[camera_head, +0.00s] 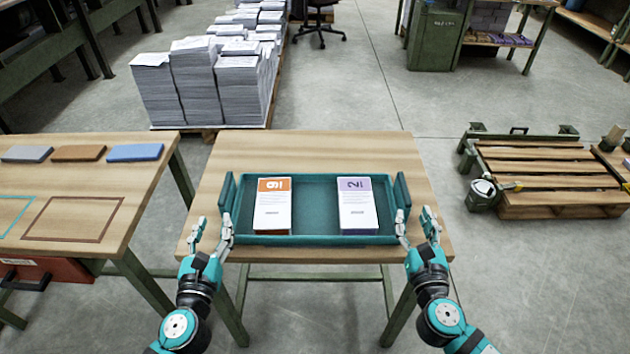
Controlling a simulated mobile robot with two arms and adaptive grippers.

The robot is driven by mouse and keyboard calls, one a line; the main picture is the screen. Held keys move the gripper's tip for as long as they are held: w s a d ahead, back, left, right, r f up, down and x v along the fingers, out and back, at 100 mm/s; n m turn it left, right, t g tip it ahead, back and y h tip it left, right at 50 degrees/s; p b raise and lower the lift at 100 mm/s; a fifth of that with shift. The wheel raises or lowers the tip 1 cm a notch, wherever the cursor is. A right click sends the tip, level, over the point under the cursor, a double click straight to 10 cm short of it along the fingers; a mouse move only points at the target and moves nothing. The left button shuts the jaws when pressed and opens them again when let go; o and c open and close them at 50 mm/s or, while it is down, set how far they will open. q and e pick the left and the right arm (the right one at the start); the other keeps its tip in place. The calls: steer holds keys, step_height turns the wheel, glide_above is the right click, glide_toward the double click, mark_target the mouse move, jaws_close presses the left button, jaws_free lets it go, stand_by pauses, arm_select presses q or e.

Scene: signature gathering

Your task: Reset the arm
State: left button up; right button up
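My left gripper (211,238) is at the near left corner of a teal tray (315,192) on the wooden table. Its two fingers are spread apart with nothing between them. My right gripper (416,230) is at the tray's near right corner, its fingers also spread and empty. The inner finger of each gripper is very close to the tray; I cannot tell whether they touch it. In the tray stand a white stack with an orange top band (272,207) on the left and a white stack with a purple top band (357,207) on the right.
The wooden table (300,151) has bare margins around the tray. A second table (80,190) at left holds grey, brown and blue blocks (135,152). Tall paper stacks (195,85) stand on a pallet behind. A wooden pallet (545,165) lies at right. Open floor lies between.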

steer(key=shift+s, duration=0.9)
